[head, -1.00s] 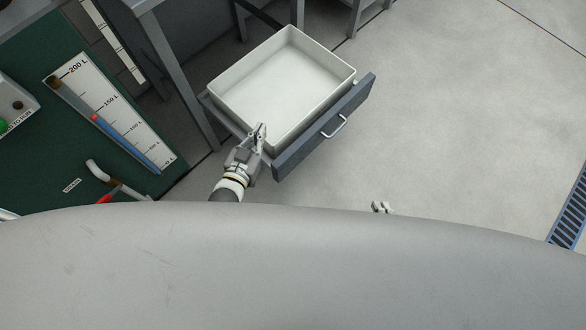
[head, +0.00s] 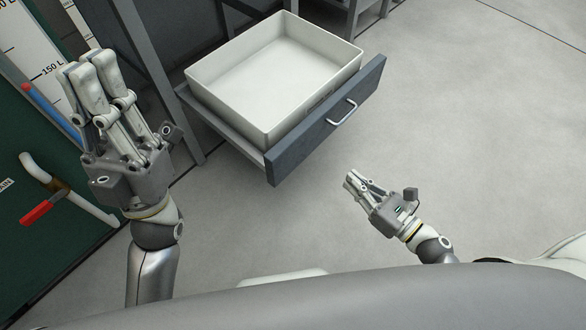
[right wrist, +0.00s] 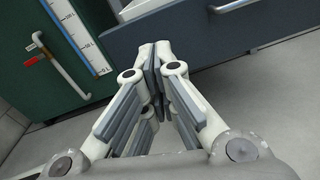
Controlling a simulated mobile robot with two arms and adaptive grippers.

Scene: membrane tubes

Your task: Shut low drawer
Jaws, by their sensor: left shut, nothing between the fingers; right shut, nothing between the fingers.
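The low drawer stands pulled out of its grey frame. Its dark grey front (head: 325,122) has a silver bar handle (head: 342,112), and a white bin (head: 275,75) sits inside. My left gripper (head: 88,68) is shut and empty, raised to the left of the drawer. My right gripper (head: 352,180) is shut and empty, below the handle in the head view and apart from the drawer front. In the right wrist view the shut fingertips (right wrist: 154,50) point toward the drawer front (right wrist: 200,42); the handle (right wrist: 232,5) shows at the top edge.
A green panel (head: 30,160) with a litre scale (right wrist: 80,30) and a red-tipped lever (head: 38,212) is on the left. A grey frame leg (head: 165,90) stands beside the drawer. The floor (head: 480,130) to the right is clear.

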